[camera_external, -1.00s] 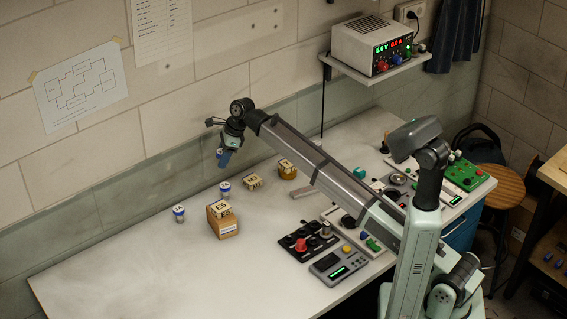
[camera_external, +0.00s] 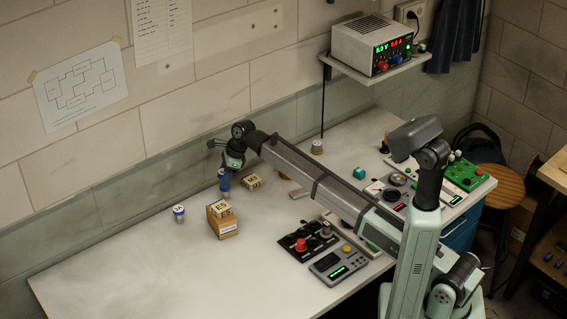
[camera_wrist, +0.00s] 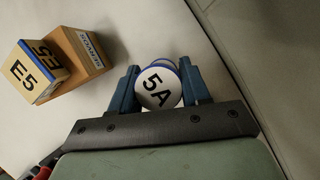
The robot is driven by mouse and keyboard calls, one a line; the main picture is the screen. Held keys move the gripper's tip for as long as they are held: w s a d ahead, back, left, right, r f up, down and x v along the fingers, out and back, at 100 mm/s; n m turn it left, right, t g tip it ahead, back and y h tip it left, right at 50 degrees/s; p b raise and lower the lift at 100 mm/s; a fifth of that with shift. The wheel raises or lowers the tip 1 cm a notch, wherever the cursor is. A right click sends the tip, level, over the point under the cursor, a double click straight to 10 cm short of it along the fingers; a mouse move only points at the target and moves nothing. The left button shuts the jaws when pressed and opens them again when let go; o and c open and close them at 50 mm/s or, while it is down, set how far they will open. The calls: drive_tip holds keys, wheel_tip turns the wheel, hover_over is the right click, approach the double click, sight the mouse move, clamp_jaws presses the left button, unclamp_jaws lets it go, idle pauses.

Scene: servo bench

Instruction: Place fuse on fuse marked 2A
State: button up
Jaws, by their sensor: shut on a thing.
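My gripper (camera_wrist: 158,88) is shut on a fuse (camera_wrist: 158,87) with a round white end marked 5A and a blue rim. In the external view my gripper (camera_external: 224,182) is low over the bench, at the spot of a second fuse that it now mostly hides. I cannot tell whether the held fuse touches that one. Another white and blue fuse (camera_external: 179,214) stands upright on the bench to the left, apart from my gripper; its marking is too small to read surely.
A cardboard box (camera_external: 225,228) with a lettered block (camera_external: 220,209) on top stands just in front of my gripper. Another lettered block (camera_external: 252,182) lies to the right. Control panels (camera_external: 304,243) are further right. The bench's left front (camera_external: 130,270) is clear.

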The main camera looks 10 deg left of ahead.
drive_tip(key=shift+f, duration=0.15)
drive_tip(key=o, duration=1.1)
drive_tip(key=shift+c, duration=0.2)
drive_tip(key=v, duration=1.2)
